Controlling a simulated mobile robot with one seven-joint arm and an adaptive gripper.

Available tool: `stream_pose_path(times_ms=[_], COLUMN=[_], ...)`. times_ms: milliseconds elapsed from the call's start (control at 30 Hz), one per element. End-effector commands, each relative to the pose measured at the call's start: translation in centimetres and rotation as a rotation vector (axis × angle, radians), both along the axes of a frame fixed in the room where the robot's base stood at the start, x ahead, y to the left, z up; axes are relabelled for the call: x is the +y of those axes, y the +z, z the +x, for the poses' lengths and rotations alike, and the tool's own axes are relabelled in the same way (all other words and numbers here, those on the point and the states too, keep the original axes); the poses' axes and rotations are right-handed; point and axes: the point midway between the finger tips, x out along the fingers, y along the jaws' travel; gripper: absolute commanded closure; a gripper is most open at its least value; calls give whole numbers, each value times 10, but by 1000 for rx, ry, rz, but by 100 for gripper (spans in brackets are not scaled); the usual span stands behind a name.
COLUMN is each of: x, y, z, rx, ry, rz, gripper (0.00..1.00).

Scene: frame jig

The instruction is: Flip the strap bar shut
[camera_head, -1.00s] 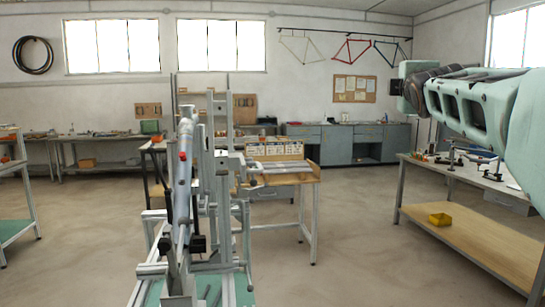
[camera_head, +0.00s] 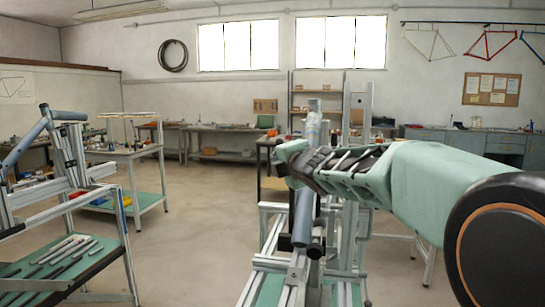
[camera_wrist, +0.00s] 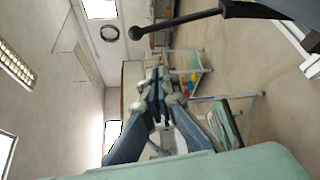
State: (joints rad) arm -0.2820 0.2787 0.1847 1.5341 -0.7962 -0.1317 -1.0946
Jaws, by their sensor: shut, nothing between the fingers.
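The frame jig (camera_head: 352,232), of upright silver profiles, stands right of centre in the head view, partly behind my arm. A grey tube (camera_head: 303,215) stands nearly upright on it, with a black clamp piece (camera_head: 287,242) low beside it. I cannot pick out the strap bar for certain in the head view. In the wrist view a black rod with a ball end (camera_wrist: 190,32) crosses the top; I cannot tell whether it belongs to the strap bar. My gripper (camera_wrist: 155,76) is shut and empty, apart from that rod.
A green-topped trolley (camera_head: 85,262) with loose tubes and a frame stands at the left. A smaller trolley (camera_head: 140,150) stands behind it. Benches line the back wall. The floor (camera_head: 200,235) between trolley and jig is clear.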

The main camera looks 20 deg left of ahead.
Motion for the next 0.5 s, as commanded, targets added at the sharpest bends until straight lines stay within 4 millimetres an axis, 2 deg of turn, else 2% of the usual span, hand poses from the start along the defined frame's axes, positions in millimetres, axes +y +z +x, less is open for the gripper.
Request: stream_pose_path(times_ms=[100,500], x=[5,8], y=[-5,-6], z=[-2,1], rx=[6,6], ry=[11,11], rz=[-2,-2], gripper=[100,100])
